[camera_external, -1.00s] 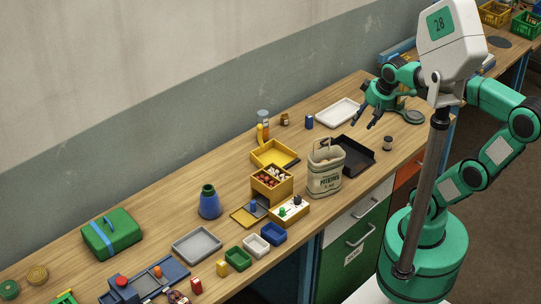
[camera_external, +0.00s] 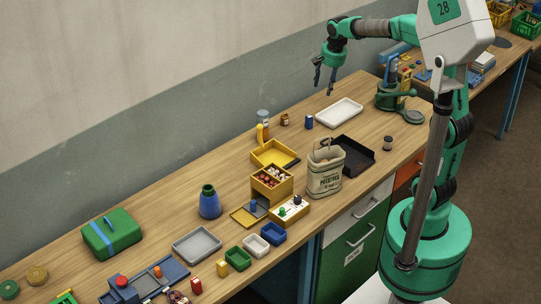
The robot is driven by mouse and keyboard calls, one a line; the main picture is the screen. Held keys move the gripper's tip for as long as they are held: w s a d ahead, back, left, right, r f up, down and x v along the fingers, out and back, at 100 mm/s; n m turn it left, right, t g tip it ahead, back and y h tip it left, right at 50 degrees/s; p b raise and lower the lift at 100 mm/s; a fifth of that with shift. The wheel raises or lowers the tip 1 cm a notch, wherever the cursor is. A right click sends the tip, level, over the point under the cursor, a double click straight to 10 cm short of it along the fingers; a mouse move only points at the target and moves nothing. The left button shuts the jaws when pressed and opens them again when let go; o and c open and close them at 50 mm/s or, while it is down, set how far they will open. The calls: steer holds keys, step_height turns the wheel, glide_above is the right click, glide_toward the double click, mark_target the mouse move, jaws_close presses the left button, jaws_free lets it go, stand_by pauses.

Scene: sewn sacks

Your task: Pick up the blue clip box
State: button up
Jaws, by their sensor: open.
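My gripper (camera_external: 324,91) is open and empty, pointing down. It is raised, and in the picture it shows against the wall above the white tray. A small blue open box (camera_external: 273,233) sits at the table's front edge, beside a white one and a green one; it looks like the blue clip box, though no label can be read. It is well apart from my gripper, lower and to the left in the picture. A small blue upright item (camera_external: 309,121) stands left of the white tray, nearer my gripper.
The white tray (camera_external: 340,112) and a black tray (camera_external: 366,163) lie on the right part of the table. A potato sack (camera_external: 325,172) stands upright by the black tray. Yellow boxes (camera_external: 271,185) and a blue vase (camera_external: 209,203) fill the middle. A green case (camera_external: 111,235) stands left.

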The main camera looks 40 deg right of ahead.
steer(key=w+d+f+m+g+p, duration=0.1)
steer(key=w+d+f+m, duration=0.1)
steer(key=w+d+f, duration=0.3)
steer(key=w+d+f+m+p, duration=0.1)
steer(key=w+f+m, duration=0.15)
steer(key=w, duration=0.35)
steer(key=m+g+p, duration=0.1)
steer(key=m+p, duration=0.2)
steer(key=m, duration=0.2)
glide_above(309, 116)
step_height(309, 116, down, 10)
steer(key=shift+w+r+n, duration=0.1)
steer(key=shift+w+n, duration=0.05)
steer(key=shift+n, duration=0.1)
step_height(309, 116, down, 9)
steer(key=shift+r+b, duration=0.2)
steer(key=shift+b, duration=0.6)
steer(key=shift+s+f+b, duration=0.15)
steer(key=shift+f+b, duration=0.1)
steer(key=shift+f, duration=1.05)
steer(key=shift+s+f+b, duration=0.1)
steer(key=shift+f+b, duration=0.15)
steer(key=shift+f, duration=1.05)
